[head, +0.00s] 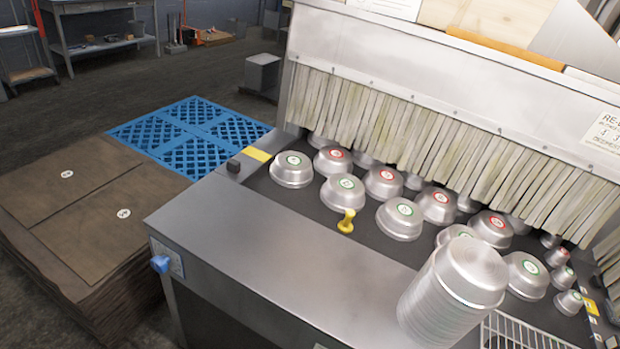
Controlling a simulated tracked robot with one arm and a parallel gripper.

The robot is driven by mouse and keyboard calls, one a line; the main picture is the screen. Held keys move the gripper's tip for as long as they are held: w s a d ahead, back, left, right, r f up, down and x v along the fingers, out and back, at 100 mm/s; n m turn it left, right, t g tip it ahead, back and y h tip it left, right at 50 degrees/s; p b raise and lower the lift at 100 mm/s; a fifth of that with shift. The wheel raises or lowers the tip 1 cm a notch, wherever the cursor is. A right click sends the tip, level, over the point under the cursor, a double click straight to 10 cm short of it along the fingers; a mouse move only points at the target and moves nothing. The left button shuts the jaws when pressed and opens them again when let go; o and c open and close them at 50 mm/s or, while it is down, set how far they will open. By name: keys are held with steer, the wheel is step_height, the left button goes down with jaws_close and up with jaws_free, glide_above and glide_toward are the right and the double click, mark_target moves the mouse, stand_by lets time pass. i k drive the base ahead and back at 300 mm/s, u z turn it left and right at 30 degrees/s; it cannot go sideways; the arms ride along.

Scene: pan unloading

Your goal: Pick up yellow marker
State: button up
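A small yellow marker (346,222) with a knob-like top stands at the front edge of the dark belt (310,201), near the middle of the head view. It is close in front of a silver pan with a green label (343,192). I cannot tell whether the two touch. My gripper is not in the head view.
Several pans with red or green labels (383,181) cover the belt below a strip curtain (420,120). A tall pan stack (452,290) stands at the front right, beside a wire rack (520,332). Brown sheets (90,185) are stacked left.

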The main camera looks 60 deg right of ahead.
mark_target(345, 226)
steer(key=z, duration=0.3)
steer(key=i, duration=1.2)
steer(key=z, duration=0.6)
